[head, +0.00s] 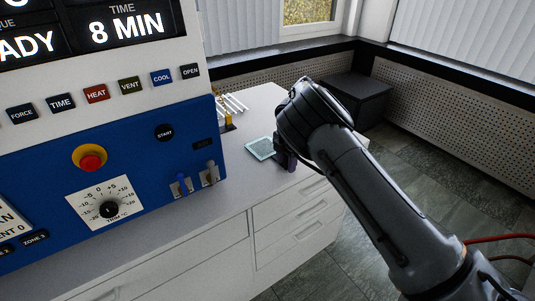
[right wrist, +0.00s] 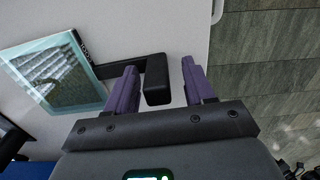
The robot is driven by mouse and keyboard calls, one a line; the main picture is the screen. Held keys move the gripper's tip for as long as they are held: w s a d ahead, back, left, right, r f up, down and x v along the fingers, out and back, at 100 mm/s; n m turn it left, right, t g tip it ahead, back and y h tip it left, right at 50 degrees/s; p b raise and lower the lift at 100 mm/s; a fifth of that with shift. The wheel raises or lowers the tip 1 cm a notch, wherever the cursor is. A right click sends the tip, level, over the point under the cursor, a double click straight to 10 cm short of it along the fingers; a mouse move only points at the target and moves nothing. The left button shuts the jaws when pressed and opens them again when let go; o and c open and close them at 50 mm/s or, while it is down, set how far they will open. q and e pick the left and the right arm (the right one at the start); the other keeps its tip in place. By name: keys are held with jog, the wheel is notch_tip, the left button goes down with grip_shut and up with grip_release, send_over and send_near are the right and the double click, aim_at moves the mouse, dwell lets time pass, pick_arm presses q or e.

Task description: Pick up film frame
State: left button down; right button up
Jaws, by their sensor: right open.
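The film frame (head: 260,148) is a flat teal square that lies on the white counter. In the right wrist view the film frame (right wrist: 62,75) is at the left, with a dark picture inside a pale border and a black handle (right wrist: 157,82) reaching right. My right gripper (head: 287,160) is at the handle side of the frame, pointing down to the counter. Its purple fingers (right wrist: 160,68) are open, one on each side of the handle's block-like end, with visible gaps. In the head view my arm hides the handle. My left gripper is not in view.
The blue and white press panel (head: 120,150) with buttons, a red knob and levers (head: 210,174) stands left of the frame. A rack with white rods (head: 232,108) is behind it. The counter's edge (right wrist: 213,60) is close to the right finger, with tiled floor beyond.

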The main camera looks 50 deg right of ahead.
grip_shut()
dwell(0.3)
jog(key=shift+r, duration=0.1)
dwell(1.0)
